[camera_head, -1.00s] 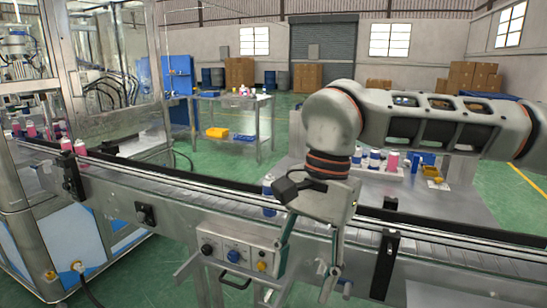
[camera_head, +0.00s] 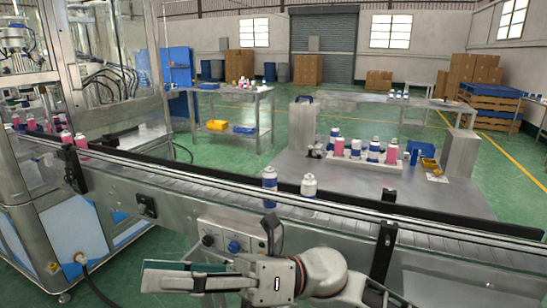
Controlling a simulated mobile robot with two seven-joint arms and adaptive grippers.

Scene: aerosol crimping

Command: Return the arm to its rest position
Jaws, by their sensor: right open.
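My right arm comes in at the bottom, in front of the conveyor, with a white and grey wrist. My right gripper (camera_head: 150,276) points left below the conveyor's front edge. It is open, with nothing seen between its fingers, and it is apart from the cans. A blue can with a pale top (camera_head: 269,187) and a white can (camera_head: 308,186) stand upright on the conveyor (camera_head: 222,187), side by side. My left gripper is not in view.
A control box (camera_head: 232,244) on the conveyor's front is partly covered by my right arm. Behind the conveyor, a metal table (camera_head: 330,182) bears a white rack with several pink and blue cans and a yellow bin (camera_head: 429,164). A glazed machine (camera_head: 110,60) stands at left.

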